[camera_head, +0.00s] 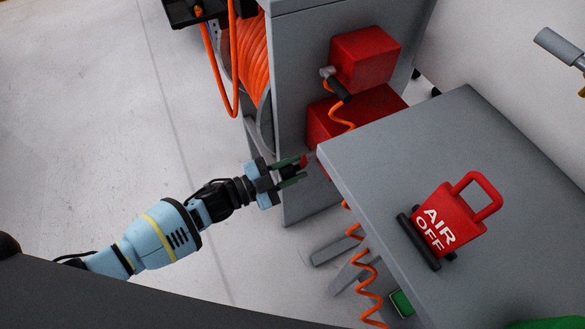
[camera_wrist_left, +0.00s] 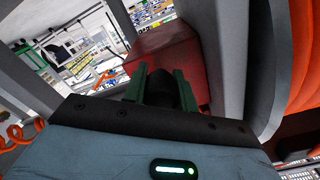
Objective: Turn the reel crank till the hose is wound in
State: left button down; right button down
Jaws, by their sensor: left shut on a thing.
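The hose reel (camera_head: 268,125) stands at the top centre in the head view, beside a grey upright panel (camera_head: 293,100). The orange hose (camera_head: 250,55) is wound in several turns on it, with one loop (camera_head: 217,75) hanging down at its left. My left gripper (camera_head: 291,171) is below the reel, left of the table corner. Its green fingers are shut on a dark grip, apparently the crank handle, which shows between the fingers in the left wrist view (camera_wrist_left: 162,90). The rest of the crank is mostly hidden. My right gripper is out of view.
Two red boxes (camera_head: 365,58) sit on the panel's right side. An orange coiled line (camera_head: 368,275) hangs beside the table. The floor at left is clear.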

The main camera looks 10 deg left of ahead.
pick_arm(q)
jog(key=c, duration=1.1)
grip_release()
jog(key=shift+p+v, duration=0.6)
jog(key=shift+v, duration=3.35)
jog(key=shift+c, duration=0.4)
